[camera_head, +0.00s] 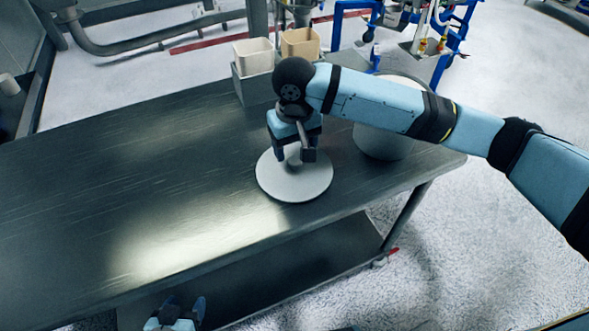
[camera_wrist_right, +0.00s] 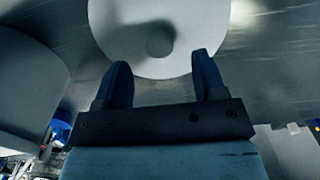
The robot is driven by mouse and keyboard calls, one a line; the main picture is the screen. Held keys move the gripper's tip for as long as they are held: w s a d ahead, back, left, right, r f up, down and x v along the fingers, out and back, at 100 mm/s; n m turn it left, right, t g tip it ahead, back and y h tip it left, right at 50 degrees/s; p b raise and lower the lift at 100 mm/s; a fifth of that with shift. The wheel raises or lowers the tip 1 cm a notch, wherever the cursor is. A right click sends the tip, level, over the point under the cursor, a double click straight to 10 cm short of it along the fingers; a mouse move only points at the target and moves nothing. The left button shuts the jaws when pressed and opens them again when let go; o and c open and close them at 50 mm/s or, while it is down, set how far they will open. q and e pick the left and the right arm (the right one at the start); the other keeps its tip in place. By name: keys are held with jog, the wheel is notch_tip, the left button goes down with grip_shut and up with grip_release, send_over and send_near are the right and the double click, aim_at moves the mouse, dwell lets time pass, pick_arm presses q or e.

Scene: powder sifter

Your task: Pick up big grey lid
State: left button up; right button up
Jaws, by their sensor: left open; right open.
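The big grey lid (camera_head: 295,183) lies flat on the metal table, a round disc with a small knob at its middle. In the right wrist view the lid (camera_wrist_right: 120,20) fills the top middle, with its knob (camera_wrist_right: 160,42) between and beyond the fingertips. My right gripper (camera_head: 293,155) points down over the lid; in the wrist view its two fingers (camera_wrist_right: 160,75) are apart with nothing between them. In the head view the gripper partly hides the knob. My left gripper (camera_head: 178,312) is at the bottom edge, below the table's front, only partly in view and empty.
A large grey drum (camera_head: 385,140) stands just right of the lid, partly behind my right arm. Two open bins, cream (camera_head: 254,56) and tan (camera_head: 300,44), sit in a holder at the table's back edge. The table's left side (camera_head: 110,190) is clear.

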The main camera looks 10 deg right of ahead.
aim_at(295, 160)
jog(key=f, duration=0.5)
jog(key=shift+w, duration=0.25)
jog(key=c, duration=1)
jog(key=shift+r, duration=0.1)
